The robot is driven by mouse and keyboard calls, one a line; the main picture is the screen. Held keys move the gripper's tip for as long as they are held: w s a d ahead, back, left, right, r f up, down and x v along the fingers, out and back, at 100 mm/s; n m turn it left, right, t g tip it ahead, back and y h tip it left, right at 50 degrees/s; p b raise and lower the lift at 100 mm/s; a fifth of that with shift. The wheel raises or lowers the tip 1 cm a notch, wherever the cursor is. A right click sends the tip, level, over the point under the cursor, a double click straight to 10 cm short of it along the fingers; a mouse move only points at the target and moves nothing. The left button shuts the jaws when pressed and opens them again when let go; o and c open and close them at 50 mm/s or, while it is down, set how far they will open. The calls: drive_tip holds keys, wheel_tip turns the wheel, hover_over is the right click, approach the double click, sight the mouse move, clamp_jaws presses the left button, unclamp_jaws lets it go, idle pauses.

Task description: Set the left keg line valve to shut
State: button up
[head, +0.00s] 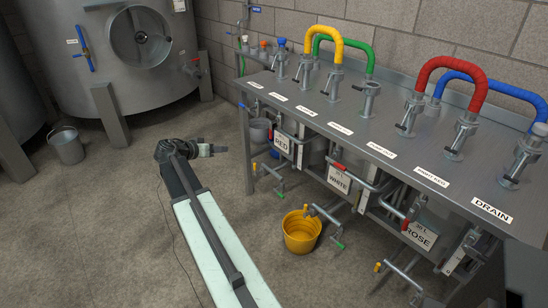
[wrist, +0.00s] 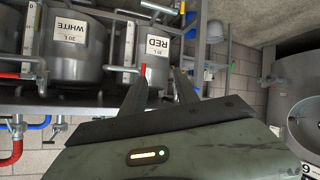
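My gripper (head: 214,149) reaches out over the open floor to the left of the bench, apart from it. In the wrist view its two dark fingers (wrist: 160,78) stand apart with nothing between them. Beyond them is the keg labelled RED (wrist: 157,72), the leftmost keg under the bench. A red-handled line valve (wrist: 124,68) is in front of it, near the left finger in the picture. In the head view this red handle (head: 271,133) is small beside the RED label (head: 282,142). Its exact setting is hard to tell.
The WHITE keg (head: 339,180) and ROSE keg (head: 421,235) sit further right, with pipes and handles jutting out. A yellow bucket (head: 301,232) stands on the floor before the bench. A steel tank (head: 105,85) and grey bucket (head: 67,146) are at the left.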

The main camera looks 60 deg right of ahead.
sight(270, 132)
drive_tip(key=s+d+f+m+h+b, duration=0.1)
drive_tip(key=d+b, duration=0.3)
drive_tip(key=d, duration=0.5)
drive_tip(key=s+d+f+m+g+h+b, duration=0.1)
drive_tip(key=s+d+f+m+h+b, duration=0.1)
drive_tip(key=d, duration=0.8)
drive_tip(key=s+d+f+m+g+h+b, duration=0.1)
drive_tip(key=s+d+h+b, duration=0.1)
drive_tip(key=d+b, duration=0.4)
drive_tip(key=shift+s+d+f+m, duration=0.15)
drive_tip(key=shift+s+d, duration=0.1)
drive_tip(key=shift+d, duration=0.35)
drive_tip(key=shift+s+d+f+m, duration=0.1)
drive_tip(key=shift+s+d, duration=0.15)
drive_tip(key=shift+d, duration=0.35)
drive_tip(key=shift+s+d+f+m, duration=0.15)
drive_tip(key=shift+s+d, duration=0.1)
drive_tip(key=shift+d, duration=0.35)
clamp_jaws()
drive_tip(key=shift+s, duration=0.25)
